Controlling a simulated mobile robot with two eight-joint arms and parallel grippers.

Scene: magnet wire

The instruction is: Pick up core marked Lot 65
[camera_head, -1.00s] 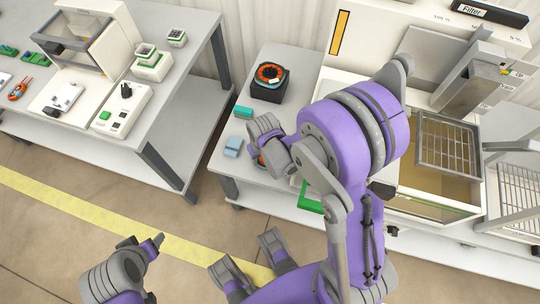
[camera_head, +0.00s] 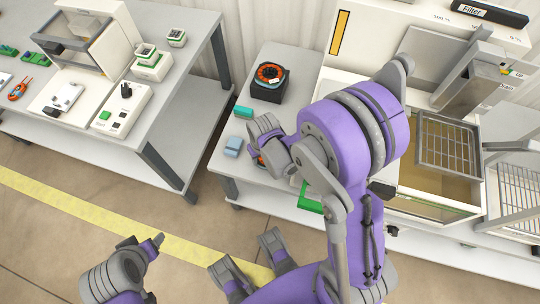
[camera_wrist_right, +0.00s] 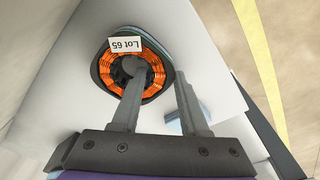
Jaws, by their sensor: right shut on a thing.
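The core marked Lot 65 (camera_wrist_right: 157,62) is a ring of orange windings with a white label, on a dark round base in the right wrist view. My right gripper (camera_wrist_right: 158,78) is shut on it, one finger in the ring's hole and the other outside its right side. In the head view only a sliver of this core (camera_head: 261,160) shows beneath my right wrist, which hides the rest. Whether the core is clear of the table cannot be told.
Another orange-wound core (camera_head: 270,73) sits on a black block (camera_head: 268,94) at the back of the white table. A teal block (camera_head: 243,112) and a light blue block (camera_head: 233,146) lie left of my right wrist. A box with a wire basket (camera_head: 448,146) stands at right.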

